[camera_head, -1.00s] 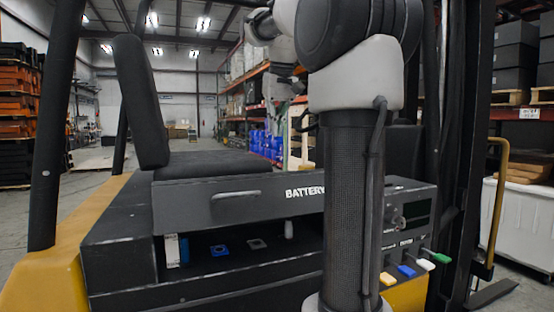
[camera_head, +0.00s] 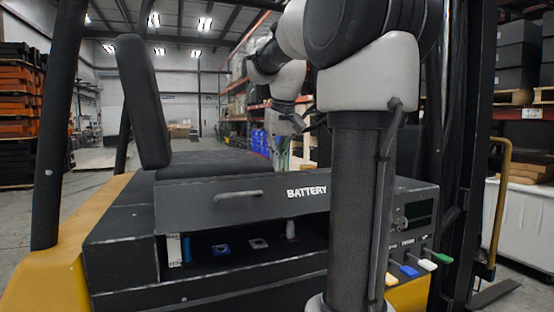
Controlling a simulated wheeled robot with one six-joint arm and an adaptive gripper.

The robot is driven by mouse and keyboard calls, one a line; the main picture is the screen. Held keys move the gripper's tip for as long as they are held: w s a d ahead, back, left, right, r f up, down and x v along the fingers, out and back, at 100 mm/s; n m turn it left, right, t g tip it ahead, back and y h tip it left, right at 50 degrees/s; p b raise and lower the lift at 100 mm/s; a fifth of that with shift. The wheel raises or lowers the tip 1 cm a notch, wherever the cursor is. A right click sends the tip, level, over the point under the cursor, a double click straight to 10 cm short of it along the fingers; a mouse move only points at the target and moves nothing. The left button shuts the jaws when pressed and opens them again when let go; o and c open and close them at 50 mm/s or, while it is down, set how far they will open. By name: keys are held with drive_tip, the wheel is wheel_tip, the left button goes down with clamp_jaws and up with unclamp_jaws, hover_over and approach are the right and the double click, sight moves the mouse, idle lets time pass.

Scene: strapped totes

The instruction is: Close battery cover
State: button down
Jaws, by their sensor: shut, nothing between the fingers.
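The battery cover (camera_head: 190,204) is the dark panel with a grey handle (camera_head: 238,194) and the word BATTERY, below the seat (camera_head: 215,164) of a yellow and black forklift. It stands raised, with an open gap beneath it. In the gap I see the dark battery bay (camera_head: 205,262) with a blue part (camera_head: 221,249) and a grey part (camera_head: 259,243). My gripper (camera_head: 281,156) points down beyond the cover, near the seat's right end. It is small and partly blends with the background; its fingers are shut and empty. I cannot tell whether it touches the cover or seat.
A control panel with coloured levers (camera_head: 409,270) is at the right of the bay. Dark posts (camera_head: 55,140) frame the forklift at left and right. Open floor (camera_head: 97,158) lies behind at left. My arm's column hides the cover's right end.

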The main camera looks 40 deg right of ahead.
sight(285, 201)
drive_tip(key=shift+s+f, duration=0.1)
drive_tip(key=shift+s+a+f+t, duration=0.15)
drive_tip(key=shift+s+f+t, duration=0.15)
drive_tip(key=shift+s+f, duration=0.25)
drive_tip(key=shift+s+a+f+t, duration=0.1)
drive_tip(key=shift+s+f+t, duration=0.2)
drive_tip(key=shift+f, duration=0.4)
drive_tip(key=s+f, duration=0.1)
drive_tip(key=f, duration=0.2)
drive_tip(key=s+f, duration=0.1)
drive_tip(key=f, duration=0.2)
drive_tip(key=s+f, duration=0.1)
drive_tip(key=f, duration=0.2)
drive_tip(key=shift+a+f, duration=0.1)
drive_tip(key=shift+a, duration=0.3)
drive_tip(key=shift+f, duration=0.55)
